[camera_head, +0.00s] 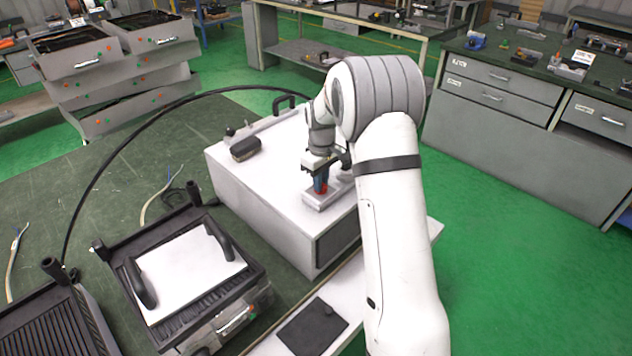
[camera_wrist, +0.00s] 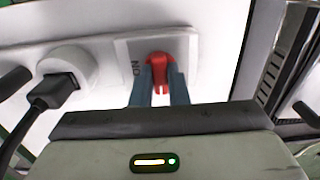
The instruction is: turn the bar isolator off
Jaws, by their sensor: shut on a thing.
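The bar isolator is a red rotary handle (camera_wrist: 158,62) on a pale plate (camera_wrist: 190,44) in the wrist view, with the letters "ON" readable beside it. In the head view the red handle (camera_head: 320,187) shows on a grey block on top of a white box (camera_head: 262,168). My gripper (camera_wrist: 159,88) has its two blue-grey fingers on either side of the red handle and is shut on it.
A black plug (camera_wrist: 52,90) with a cable sits in a white round socket left of the handle. A black-framed unit with a white plate (camera_head: 190,270) stands at the front left. A black cable (camera_head: 120,150) arcs over the green bench top.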

